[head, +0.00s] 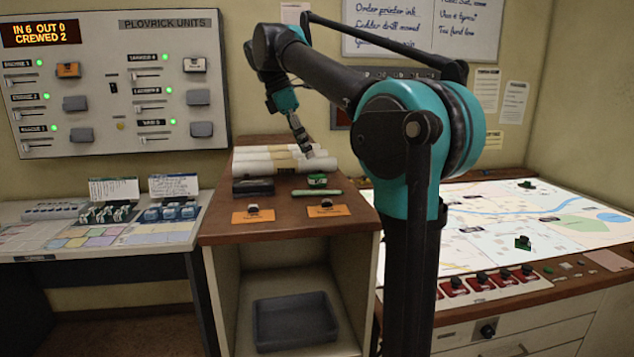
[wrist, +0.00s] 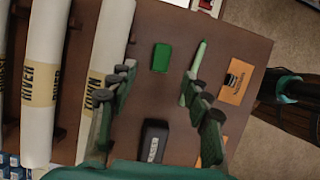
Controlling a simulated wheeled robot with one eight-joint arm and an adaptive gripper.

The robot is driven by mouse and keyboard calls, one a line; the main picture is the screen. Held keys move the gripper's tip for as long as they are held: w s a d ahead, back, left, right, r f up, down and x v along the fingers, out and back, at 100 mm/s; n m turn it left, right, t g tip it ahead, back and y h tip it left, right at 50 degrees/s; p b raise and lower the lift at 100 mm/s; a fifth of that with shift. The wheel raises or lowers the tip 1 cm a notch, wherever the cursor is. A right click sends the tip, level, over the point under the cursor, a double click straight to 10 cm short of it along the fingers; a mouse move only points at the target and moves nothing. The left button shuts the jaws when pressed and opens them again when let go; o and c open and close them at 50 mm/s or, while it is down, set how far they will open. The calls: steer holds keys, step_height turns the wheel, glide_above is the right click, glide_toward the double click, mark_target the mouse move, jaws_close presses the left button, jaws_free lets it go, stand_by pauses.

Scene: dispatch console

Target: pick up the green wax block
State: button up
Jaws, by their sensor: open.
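The green wax block (wrist: 161,57) lies on the brown cabinet top, beside a light green stick (wrist: 201,56). In the head view the small green block (head: 317,181) sits just behind the green stick (head: 317,192). My gripper (wrist: 159,82) is open and empty, with its fingers spread apart. In the wrist view the block shows beyond the fingertips, between their lines. In the head view my gripper (head: 304,146) is above the paper rolls, behind the block and apart from it.
White paper rolls (head: 272,160) with tan bands lie along the back of the cabinet top (head: 222,222). A black box (head: 253,186) sits left of the block. Orange cards (head: 328,211) with black clips lie in front. A grey tray (head: 295,321) stands on the shelf below.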

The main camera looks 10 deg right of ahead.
mark_target(316, 175)
steer(key=x, duration=0.8)
steer(key=shift+s+a+f, duration=0.1)
steer(key=shift+a+f, duration=0.05)
steer(key=shift+f, duration=0.05)
jaws_close()
